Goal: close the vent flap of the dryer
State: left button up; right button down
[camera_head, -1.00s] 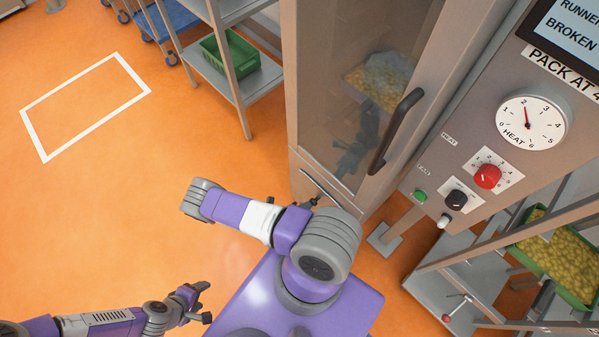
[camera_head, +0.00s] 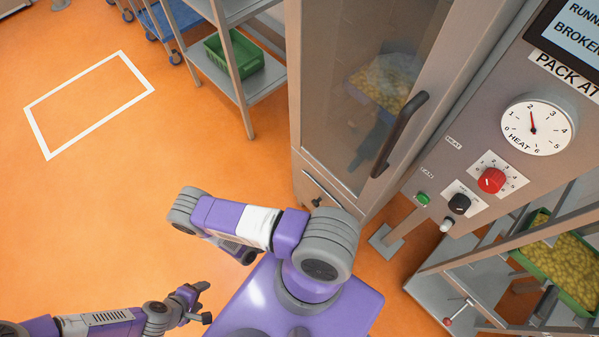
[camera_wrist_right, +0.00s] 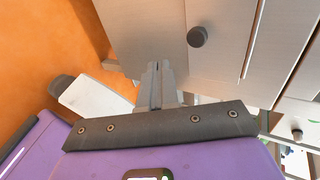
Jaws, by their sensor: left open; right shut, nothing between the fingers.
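The dryer (camera_head: 352,75) is a tall grey cabinet with a glass door and a dark handle. Low on its front, a small dark knob (camera_head: 316,202) sits by a narrow dark slot (camera_head: 325,188); this looks like the vent flap area, but its angle is unclear. In the right wrist view, a dark round knob (camera_wrist_right: 197,37) stands on a grey panel with a dark slot to its right. My right gripper (camera_wrist_right: 155,68) is shut and empty, below and left of that knob, apart from it. My arm hides it in the head view. My left gripper (camera_head: 207,303) is open and empty over the floor.
A control panel with a heat dial (camera_head: 538,126), red knob (camera_head: 491,180) and green button (camera_head: 422,198) is right of the door. A rack with a green crate (camera_head: 566,262) stands lower right. A shelf with a green bin (camera_head: 234,53) stands left. Orange floor at left is clear.

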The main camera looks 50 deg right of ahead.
jog(key=shift+w+a, duration=0.3)
jog(key=shift+a, duration=0.8)
jog(key=shift+w+a, duration=0.25)
jog(key=shift+a, duration=0.8)
